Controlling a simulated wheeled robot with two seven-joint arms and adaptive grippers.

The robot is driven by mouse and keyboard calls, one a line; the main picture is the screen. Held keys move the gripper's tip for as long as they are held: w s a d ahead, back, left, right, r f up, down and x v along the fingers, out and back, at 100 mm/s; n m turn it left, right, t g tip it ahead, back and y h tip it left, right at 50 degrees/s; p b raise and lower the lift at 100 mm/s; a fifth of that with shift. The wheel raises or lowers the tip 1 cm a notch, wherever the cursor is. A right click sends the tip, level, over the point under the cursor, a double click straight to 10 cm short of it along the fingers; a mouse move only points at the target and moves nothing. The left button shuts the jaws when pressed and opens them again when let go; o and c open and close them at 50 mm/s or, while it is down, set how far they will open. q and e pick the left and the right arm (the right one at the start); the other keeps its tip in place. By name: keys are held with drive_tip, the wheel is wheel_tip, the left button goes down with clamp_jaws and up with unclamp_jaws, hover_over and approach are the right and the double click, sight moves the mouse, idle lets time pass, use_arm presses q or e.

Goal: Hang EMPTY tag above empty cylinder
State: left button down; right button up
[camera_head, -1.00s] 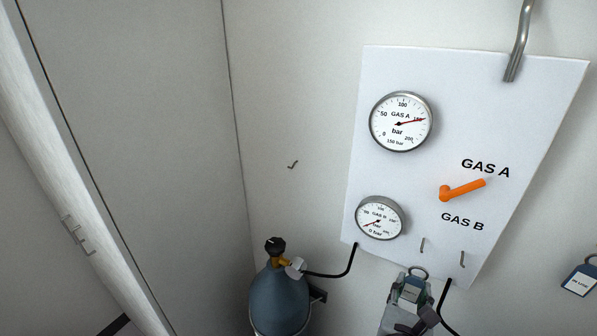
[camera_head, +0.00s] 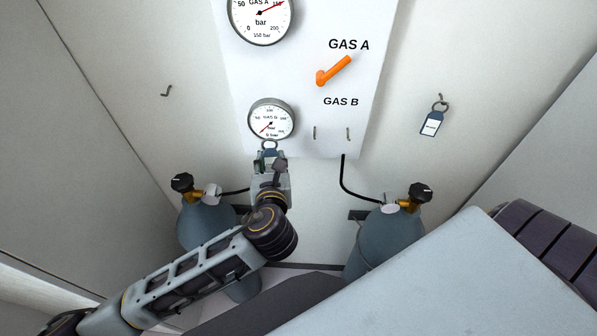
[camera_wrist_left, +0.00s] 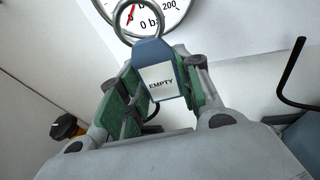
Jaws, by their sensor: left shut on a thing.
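My left gripper (camera_head: 269,165) is shut on the blue EMPTY tag (camera_wrist_left: 154,54), whose white label faces the left wrist camera. The tag's metal ring sticks up above the jaws, just below the GAS B gauge (camera_head: 271,119) in the head view. That gauge's needle points near 0; the GAS A gauge (camera_head: 261,14) needle points near 150. A blue-grey cylinder (camera_head: 206,226) stands at the left, partly behind my arm, with a bare wall hook (camera_head: 167,91) up and left of it. Another cylinder (camera_head: 388,243) stands at the right. My right gripper is not in view.
A blue tag (camera_head: 431,124) hangs on the right wall hook. The white panel (camera_head: 300,82) carries an orange lever (camera_head: 334,71) pointing up toward GAS A, and two small bare hooks at its lower edge. The wall between panel and left hook is clear.

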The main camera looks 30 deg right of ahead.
use_arm(q)
drive_tip(key=w+a+r+y, duration=0.1)
drive_tip(key=w+a+r, duration=0.2)
drive_tip(key=w+a, duration=0.2)
drive_tip(key=w+a+r+n+y, duration=0.1)
drive_tip(key=w+a+r, duration=0.2)
drive_tip(key=a, duration=0.7)
drive_tip(key=w+a+r, duration=0.3)
drive_tip(key=w+a, duration=0.4)
drive_tip(key=shift+w+a+g+y, duration=0.15)
drive_tip(key=shift+a+g+y, duration=0.15)
drive_tip(key=shift+y, duration=0.1)
drive_tip(key=shift+w+d, duration=0.15)
drive_tip(key=shift+w, duration=0.05)
drive_tip(key=w+d+f, duration=0.2)
drive_tip(key=w+d, duration=0.2)
drive_tip(key=w, duration=0.2)
drive_tip(key=shift+w+f, duration=0.2)
drive_tip(key=shift+f, duration=0.2)
idle(0.4)
drive_tip(key=shift+f, duration=0.2)
idle(0.7)
